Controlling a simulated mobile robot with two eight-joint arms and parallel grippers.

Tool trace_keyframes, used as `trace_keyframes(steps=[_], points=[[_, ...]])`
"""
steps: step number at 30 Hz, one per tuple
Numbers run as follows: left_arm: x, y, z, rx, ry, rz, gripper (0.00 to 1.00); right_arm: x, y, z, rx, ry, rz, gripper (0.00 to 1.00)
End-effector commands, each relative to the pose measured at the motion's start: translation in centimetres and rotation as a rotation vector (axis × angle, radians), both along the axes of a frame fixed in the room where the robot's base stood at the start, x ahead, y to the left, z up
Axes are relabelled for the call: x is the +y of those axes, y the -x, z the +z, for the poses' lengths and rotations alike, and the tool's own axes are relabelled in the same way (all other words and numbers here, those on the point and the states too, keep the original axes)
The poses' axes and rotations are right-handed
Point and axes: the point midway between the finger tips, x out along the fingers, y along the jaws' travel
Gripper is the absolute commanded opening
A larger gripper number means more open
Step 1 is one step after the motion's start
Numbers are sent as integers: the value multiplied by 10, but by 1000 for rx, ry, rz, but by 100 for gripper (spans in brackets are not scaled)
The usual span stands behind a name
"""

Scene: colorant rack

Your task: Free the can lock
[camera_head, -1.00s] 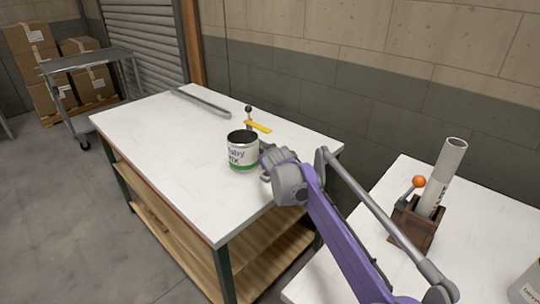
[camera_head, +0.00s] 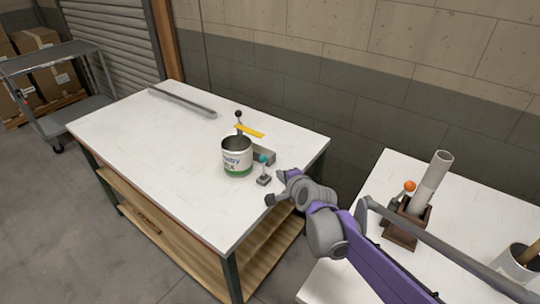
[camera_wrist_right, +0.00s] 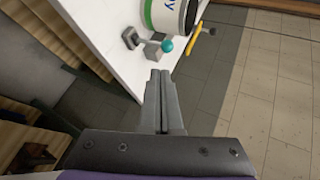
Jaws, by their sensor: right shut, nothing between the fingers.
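The white can (camera_head: 237,164) with a green band stands upright and open-topped on the white table; part of it shows in the wrist view (camera_wrist_right: 168,14). Beside it is a lever with a teal ball (camera_head: 263,159) on a small grey base (camera_head: 264,180); the ball also shows in the wrist view (camera_wrist_right: 167,46). A yellow bar (camera_head: 249,131) lies behind the can, near a black-knobbed lever (camera_head: 238,114). My right gripper (camera_head: 282,175) is shut and empty, right of the teal lever and apart from it; its fingers (camera_wrist_right: 160,74) point toward the ball. My left gripper is out of view.
A grey rail (camera_head: 182,101) lies at the table's back left. On the side table at right are a wooden holder (camera_head: 402,234) with a grey tube (camera_head: 432,182), an orange-knobbed lever (camera_head: 409,186) and a white container (camera_head: 514,262). The can table's left half is clear.

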Motion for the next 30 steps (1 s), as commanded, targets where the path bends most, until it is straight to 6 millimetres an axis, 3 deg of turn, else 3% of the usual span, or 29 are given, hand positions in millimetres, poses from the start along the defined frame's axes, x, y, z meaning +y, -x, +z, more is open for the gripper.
trace_keyframes(steps=[5,21,30], points=[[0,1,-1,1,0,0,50,6,-16,-10,2,-7,-2,0],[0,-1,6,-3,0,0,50,37,-101,-51,0,-2,0,0],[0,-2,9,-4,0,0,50,44,-118,-55,1,-3,-1,0]])
